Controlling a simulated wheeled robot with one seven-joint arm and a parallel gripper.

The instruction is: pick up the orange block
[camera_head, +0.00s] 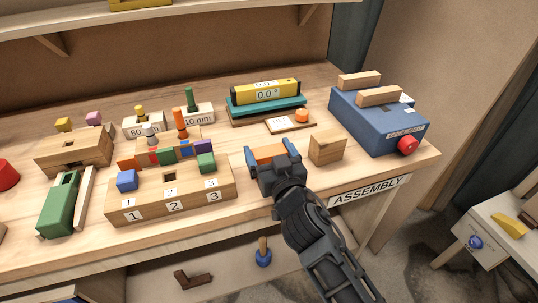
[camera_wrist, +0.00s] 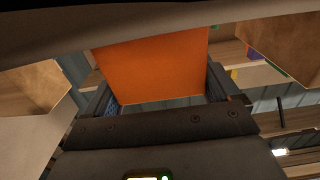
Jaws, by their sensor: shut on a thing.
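The orange block (camera_head: 268,153) is between the fingers of my gripper (camera_head: 272,155), near the front right part of the workbench. In the wrist view the orange block (camera_wrist: 155,65) fills the space between the two fingers, and both fingers touch its sides. My gripper is shut on it. The gripper body hides part of the block in the head view. I cannot tell whether the block is touching the bench top.
A wooden block (camera_head: 327,149) stands close to the right of my gripper. A numbered wooden stand (camera_head: 190,205) with small coloured blocks is to the left. A blue box (camera_head: 375,118) with a red knob is at the right. A small board (camera_head: 284,126) lies behind.

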